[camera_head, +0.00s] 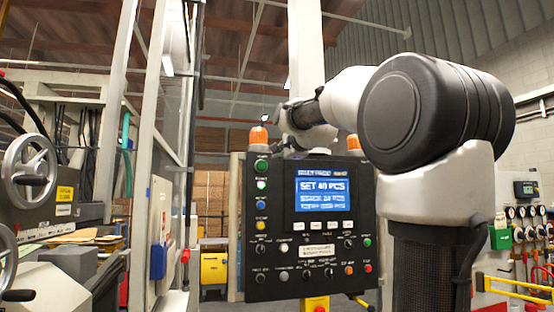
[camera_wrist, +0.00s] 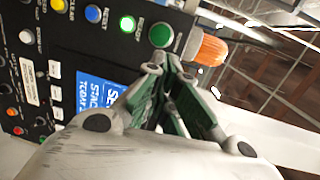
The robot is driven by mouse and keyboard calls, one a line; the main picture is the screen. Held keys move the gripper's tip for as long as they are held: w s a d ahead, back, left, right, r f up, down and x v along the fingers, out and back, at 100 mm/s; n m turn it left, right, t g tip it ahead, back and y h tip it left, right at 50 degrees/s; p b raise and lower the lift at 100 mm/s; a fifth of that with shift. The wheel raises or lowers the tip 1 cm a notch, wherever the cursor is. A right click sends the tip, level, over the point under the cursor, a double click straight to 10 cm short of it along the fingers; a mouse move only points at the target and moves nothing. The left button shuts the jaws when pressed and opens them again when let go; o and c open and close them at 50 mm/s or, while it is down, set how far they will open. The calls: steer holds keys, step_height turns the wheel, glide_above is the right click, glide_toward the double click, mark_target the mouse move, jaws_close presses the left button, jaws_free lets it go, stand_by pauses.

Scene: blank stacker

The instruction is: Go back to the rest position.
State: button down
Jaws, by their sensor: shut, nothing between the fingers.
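My gripper (camera_wrist: 163,68) is shut and empty in the wrist view, its green-lined fingers pointing toward the control panel's corner near a green button (camera_wrist: 161,35). I cannot tell the exact gap to the panel. In the head view my arm reaches forward from the right, with its wrist end above the panel; the fingers cannot be made out there. The black control panel (camera_head: 262,283) stands upright, with a blue screen (camera_head: 323,197) reading "SET 40 PCS" and rows of buttons and knobs.
An orange beacon (camera_head: 258,136) sits on the panel's upper left; it also shows in the wrist view (camera_wrist: 208,50). A pale post (camera_head: 150,150) and a machine with a handwheel (camera_head: 30,173) stand at left. Gauges (camera_head: 520,212) and yellow rails (camera_head: 515,283) are at right.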

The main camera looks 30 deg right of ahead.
steer(key=shift+s+a, duration=0.1)
steer(key=shift+s, duration=0.3)
steer(key=s+a+f+n+g+y, duration=0.1)
steer(key=s+f+n+g, duration=0.15)
steer(key=f+n, duration=0.45)
steer(key=s+a+f+n+g+y, duration=0.1)
steer(key=s+f+n+g, duration=0.15)
steer(key=f, duration=0.85)
steer(key=s+a+f+n+g, duration=0.3)
steer(key=s+a+f+n, duration=0.1)
steer(key=s+f, duration=0.8)
steer(key=s+a+f+n+g+y, duration=0.1)
steer(key=s+a+f+n+g, duration=0.3)
steer(key=s+f, duration=0.8)
steer(key=shift+s+a+n, duration=0.35)
steer(key=shift+s+n, duration=0.8)
steer(key=shift+n, duration=0.1)
